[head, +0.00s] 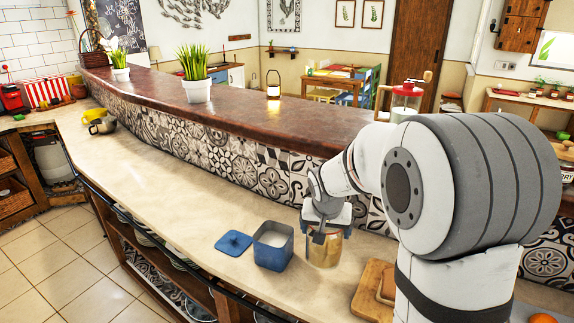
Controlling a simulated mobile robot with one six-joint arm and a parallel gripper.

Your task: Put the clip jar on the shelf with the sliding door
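A glass jar with tan contents (323,250), which looks like the clip jar, stands upright on the pale counter. My gripper (327,232) points down over the top of the jar, with its fingers at the jar's upper part. The gripper hides the jar's lid and any clip. I cannot tell whether the fingers are closed on the jar or only around it. Open shelves (160,268) with bowls run under the counter's front edge. I cannot make out a sliding door on them.
A blue square canister (272,246) stands open just left of the jar, with its blue lid (233,243) beside it. Wooden boards (372,295) lie to the right. A raised brown ledge (240,108) runs behind. The counter (150,185) further left is clear.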

